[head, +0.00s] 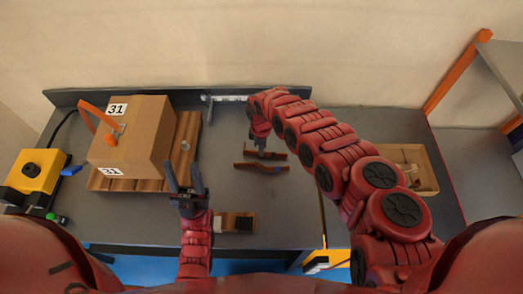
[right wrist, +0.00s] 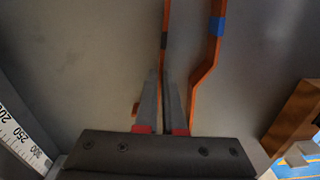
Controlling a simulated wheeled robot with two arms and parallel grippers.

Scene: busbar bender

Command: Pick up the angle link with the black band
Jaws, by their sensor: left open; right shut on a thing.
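The angle link with the black band (right wrist: 164,42) is a thin copper-coloured bar, seen nearly edge-on in the right wrist view. My right gripper (right wrist: 163,76) is shut on it, with the bar between the fingertips. In the head view my right gripper (head: 260,143) points down at the table over the copper pieces. A second angle link with a blue band (right wrist: 217,26) lies just beside it, apart from the fingers; it also shows in the head view (head: 262,167). My left gripper (head: 186,181) is open and empty, left of the links.
A cardboard box marked 31 (head: 131,137) sits on a wooden pallet (head: 187,128) at the left. A yellow device (head: 34,172) stands at far left. A wooden tray (head: 425,165) is at the right. A ruler (right wrist: 19,141) lies near the links. Grey table (head: 226,130) around the links is clear.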

